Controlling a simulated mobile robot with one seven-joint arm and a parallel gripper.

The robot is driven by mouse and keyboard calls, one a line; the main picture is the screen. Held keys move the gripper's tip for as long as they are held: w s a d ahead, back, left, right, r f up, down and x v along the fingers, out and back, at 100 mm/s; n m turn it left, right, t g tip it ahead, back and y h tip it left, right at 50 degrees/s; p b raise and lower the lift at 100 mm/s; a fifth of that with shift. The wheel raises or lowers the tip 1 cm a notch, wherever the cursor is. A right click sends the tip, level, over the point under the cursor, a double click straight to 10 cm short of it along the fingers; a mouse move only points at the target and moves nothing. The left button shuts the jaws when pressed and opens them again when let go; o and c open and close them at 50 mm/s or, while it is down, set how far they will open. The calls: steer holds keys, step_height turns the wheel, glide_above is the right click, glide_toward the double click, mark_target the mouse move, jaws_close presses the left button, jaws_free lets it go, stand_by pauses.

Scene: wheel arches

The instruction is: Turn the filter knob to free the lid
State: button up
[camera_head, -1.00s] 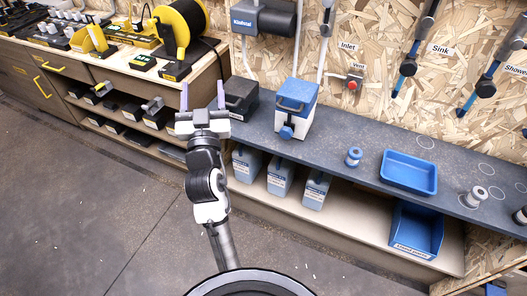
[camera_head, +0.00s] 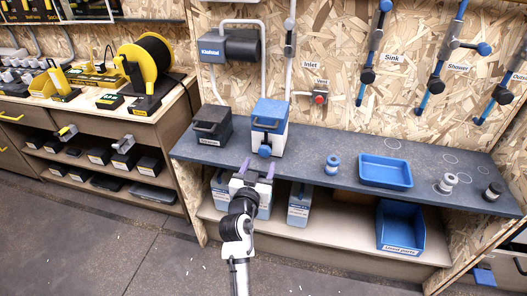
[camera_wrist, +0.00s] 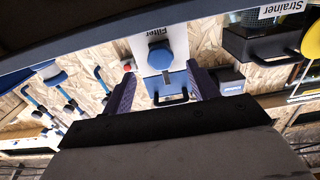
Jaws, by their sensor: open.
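The filter (camera_head: 269,126) is a white box with a blue lid (camera_head: 270,112) and a handle on top, standing on the dark shelf against the wall. Its blue knob (camera_head: 265,150) is low on the front face. In the wrist view the filter is upside down, with the knob (camera_wrist: 159,57) in the space between the fingers and the lid handle (camera_wrist: 171,97) below it. My gripper (camera_head: 257,168) is open and empty, in front of and a little below the knob in the head view. The fingers (camera_wrist: 158,84) do not appear to touch the knob.
A black box (camera_head: 211,125) stands close left of the filter. A small blue-and-white fitting (camera_head: 332,165) and a blue tray (camera_head: 385,171) are to the right. Blue-and-white jugs (camera_head: 300,203) sit on the lower shelf. The shelf's front edge is near my gripper.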

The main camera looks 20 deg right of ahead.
mark_target(264, 154)
steer(key=x, duration=0.6)
steer(key=shift+w+d+p, duration=0.2)
steer(key=shift+p, duration=0.15)
steer(key=c, duration=1)
